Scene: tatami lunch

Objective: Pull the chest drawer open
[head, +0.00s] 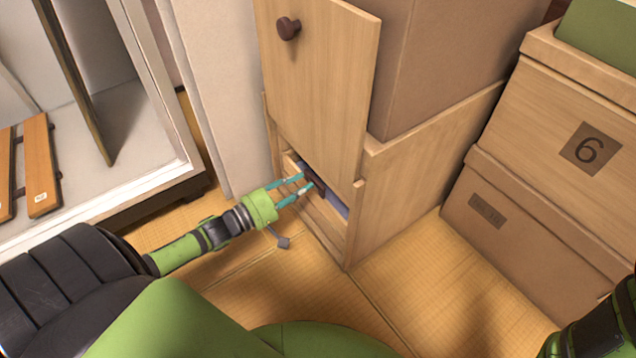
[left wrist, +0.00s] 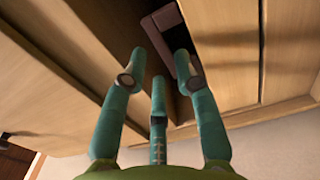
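The pale wooden chest (head: 425,150) stands ahead. Its front panel (head: 320,85) with a round dark knob (head: 288,28) sits raised above a low opening. Inside the opening are a light wood edge, dark brown parts and a bluish surface (head: 336,204); I cannot tell how far the drawer is out. My left gripper (head: 301,186) points into this opening, its teal fingers spread. In the left wrist view, a dark brown handle-like piece (left wrist: 184,66) lies between the fingertips, beside the right finger; a firm grip does not show. My right gripper is out of view.
A brown box (head: 445,60) rests behind the raised panel. A white open cabinet (head: 130,180) is at the left. Tatami floor (head: 410,290) is clear in front.

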